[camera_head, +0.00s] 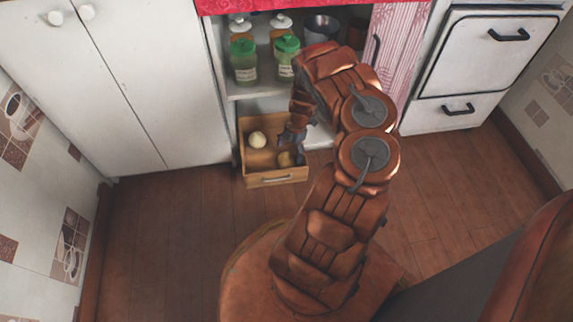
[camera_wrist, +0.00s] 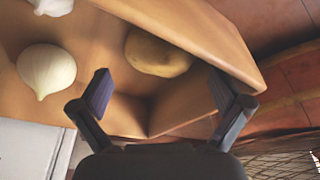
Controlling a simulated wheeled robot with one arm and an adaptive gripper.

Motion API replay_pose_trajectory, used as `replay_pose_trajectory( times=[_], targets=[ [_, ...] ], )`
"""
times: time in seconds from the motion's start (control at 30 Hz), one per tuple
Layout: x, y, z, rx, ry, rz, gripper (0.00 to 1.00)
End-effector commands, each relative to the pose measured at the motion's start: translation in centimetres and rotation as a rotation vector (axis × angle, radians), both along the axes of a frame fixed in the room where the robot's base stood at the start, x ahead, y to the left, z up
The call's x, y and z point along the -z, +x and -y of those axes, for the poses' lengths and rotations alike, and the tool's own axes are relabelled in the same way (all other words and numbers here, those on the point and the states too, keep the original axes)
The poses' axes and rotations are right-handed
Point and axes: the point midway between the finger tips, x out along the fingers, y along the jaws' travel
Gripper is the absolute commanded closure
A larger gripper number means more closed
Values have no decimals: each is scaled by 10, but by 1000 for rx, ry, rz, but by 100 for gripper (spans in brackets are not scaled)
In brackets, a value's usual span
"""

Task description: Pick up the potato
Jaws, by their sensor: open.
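The potato (camera_wrist: 157,54) is a tan, rounded lump in the wooden drawer (camera_wrist: 215,40), close to one of its walls. In the head view the potato (camera_head: 285,158) is small and partly hidden by my gripper (camera_head: 290,143). In the wrist view my gripper (camera_wrist: 162,92) is open, with its two dark fingers apart. The potato lies just beyond and between the fingertips, with no contact that I can make out. In the head view my gripper is over the right part of the drawer (camera_head: 275,177).
A white onion (camera_head: 257,139) lies to the left in the drawer; it also shows in the wrist view (camera_wrist: 46,69). A whitish item (camera_wrist: 52,5) is cut off at the top edge. Green-lidded jars (camera_head: 243,62) stand on the shelf above. Wooden floor lies clear in front.

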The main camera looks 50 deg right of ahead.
Motion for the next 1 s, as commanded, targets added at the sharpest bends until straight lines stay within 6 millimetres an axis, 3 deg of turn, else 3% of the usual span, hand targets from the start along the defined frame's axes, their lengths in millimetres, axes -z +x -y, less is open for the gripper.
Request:
replay_pose_trajectory(
  times=[0.03, 0.23, 0.57, 1.0],
  targets=[
    [14, 0, -3, 0, 1, 0, 0],
    [44, 0, -12, -1, 3, -2, 0],
    [49, 0, -14, -1, 2, -2, 0],
    [49, 1, -14, 0, 2, -1, 45]
  ],
)
